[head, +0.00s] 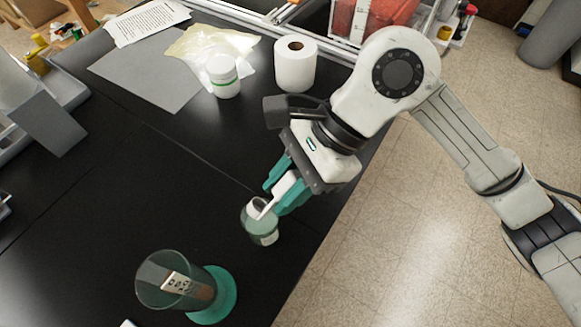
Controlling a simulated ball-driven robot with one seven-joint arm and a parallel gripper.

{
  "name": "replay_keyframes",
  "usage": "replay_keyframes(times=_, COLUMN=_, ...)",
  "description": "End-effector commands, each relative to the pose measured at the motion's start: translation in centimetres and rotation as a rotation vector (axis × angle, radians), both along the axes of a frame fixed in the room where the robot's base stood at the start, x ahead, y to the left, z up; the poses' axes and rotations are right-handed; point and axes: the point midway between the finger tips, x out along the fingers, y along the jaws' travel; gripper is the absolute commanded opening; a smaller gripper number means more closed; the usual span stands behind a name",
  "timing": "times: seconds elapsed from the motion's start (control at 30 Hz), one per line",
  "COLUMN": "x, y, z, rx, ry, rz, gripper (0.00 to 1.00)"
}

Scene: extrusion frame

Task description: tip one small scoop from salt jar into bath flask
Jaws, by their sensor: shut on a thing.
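My gripper (284,188), with teal fingers, is shut on the white handle of a small scoop (267,208). The scoop points down and left to the mouth of a small clear glass jar (262,229) with a pale label, perhaps the salt jar. The scoop's bowl is hard to make out, and I cannot tell whether it holds anything. A tall grey-green glass vessel (200,291) with a label and teal base, perhaps the bath flask, is at the front, left of and nearer than the jar. Its label text is too small to read.
A white green-banded tub (222,77), a paper roll (295,64), crumpled film (205,45) and a grey sheet (146,73) are at the back of the black table (120,190). The table's right edge runs close beside the jar. The middle left is clear.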

Motion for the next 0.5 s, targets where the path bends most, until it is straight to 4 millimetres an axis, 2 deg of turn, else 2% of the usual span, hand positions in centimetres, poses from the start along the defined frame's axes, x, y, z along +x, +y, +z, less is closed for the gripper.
replay_keyframes(times=0.03, x=-0.1, y=0.2, z=0.9, rx=-0.023, ry=-0.01, rz=0.003, gripper=0.0)
replay_keyframes(times=0.3, x=-0.4, y=0.9, z=1.4, rx=-0.15, ry=-0.063, rz=0.004, gripper=0.0)
replay_keyframes(times=0.37, x=-0.5, y=1.3, z=0.8, rx=-0.209, ry=-0.089, rz=0.009, gripper=0.0)
replay_keyframes(times=0.5, x=-0.8, y=2.2, z=1.1, rx=-0.328, ry=-0.141, rz=0.009, gripper=0.0)
